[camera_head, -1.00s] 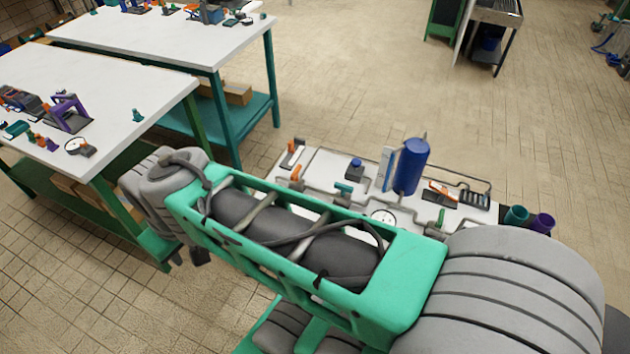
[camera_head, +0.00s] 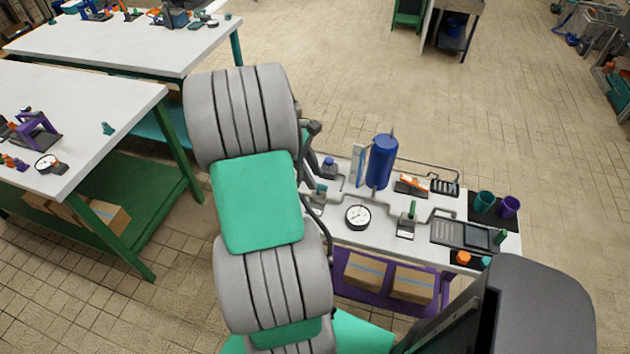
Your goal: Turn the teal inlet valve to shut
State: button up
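The pump bench (camera_head: 385,237) has a white top with grey pipes on it. A small teal handle (camera_head: 321,187), likely the teal inlet valve, shows at the bench's left part, just right of my arm. It is small and partly hidden by the arm, so I cannot tell its turn angle. A green-handled valve (camera_head: 412,210) stands right of the round white gauge (camera_head: 358,216). My arm stands across the left of the view and covers the bench's left end. My gripper does not show.
A tall blue cylinder (camera_head: 382,161) and a blue-capped part (camera_head: 329,166) stand on the bench. Teal (camera_head: 484,200) and purple (camera_head: 509,207) cups sit at its right end. Cardboard boxes (camera_head: 412,284) lie on the purple shelf below. White tables stand left; floor behind is open.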

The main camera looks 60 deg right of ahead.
jog(key=shift+x, duration=1.25)
jog(key=shift+w, duration=0.1)
grip_shut()
